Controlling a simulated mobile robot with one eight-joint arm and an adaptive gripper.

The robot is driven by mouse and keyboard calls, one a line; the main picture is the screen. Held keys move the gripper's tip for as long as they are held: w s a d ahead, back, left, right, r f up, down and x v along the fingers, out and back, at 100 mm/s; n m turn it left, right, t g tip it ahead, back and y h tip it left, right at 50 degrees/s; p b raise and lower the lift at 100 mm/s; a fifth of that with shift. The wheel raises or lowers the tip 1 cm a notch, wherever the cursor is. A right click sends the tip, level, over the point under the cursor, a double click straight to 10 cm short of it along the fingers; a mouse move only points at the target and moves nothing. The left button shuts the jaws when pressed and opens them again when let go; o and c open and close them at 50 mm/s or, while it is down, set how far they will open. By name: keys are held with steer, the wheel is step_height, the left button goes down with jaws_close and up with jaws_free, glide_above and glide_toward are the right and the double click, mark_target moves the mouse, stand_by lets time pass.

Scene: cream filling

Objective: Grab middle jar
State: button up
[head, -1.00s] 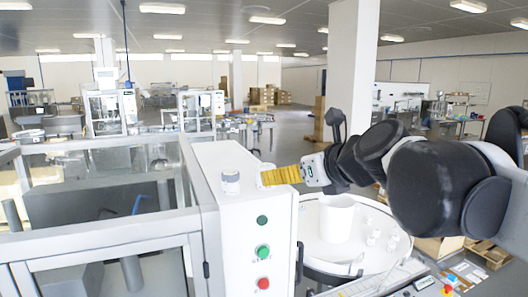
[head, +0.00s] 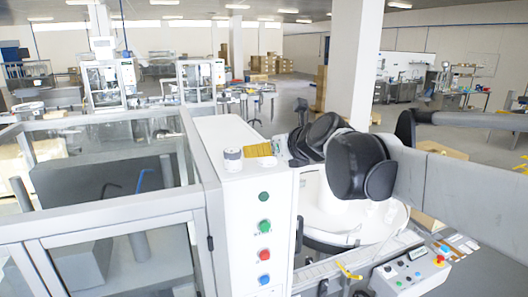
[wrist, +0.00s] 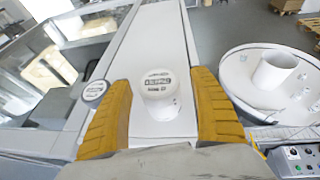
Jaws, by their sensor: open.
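A white jar with dark print on its lid (wrist: 158,85) stands upright on the top of a white cabinet (wrist: 150,30). My gripper (wrist: 162,78) is open, with one yellow finger on each side of this jar and gaps visible between. A second jar with a grey-rimmed lid (wrist: 95,91) stands just outside the left finger. In the head view a white jar (head: 233,160) shows on the cabinet, left of my gripper's yellow finger (head: 259,149). I cannot tell which of the two it is.
A glass-panelled machine enclosure (head: 90,205) borders the cabinet on the left. A large round white bowl (head: 325,222) with a white cylinder (wrist: 274,72) lies to the right. A control panel (head: 415,275) is at the lower right. The cabinet top beyond the jar is clear.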

steer(key=shift+s, duration=0.2)
steer(key=shift+s+d+r, duration=0.1)
steer(key=c, duration=1.3)
steer(key=shift+c, duration=0.2)
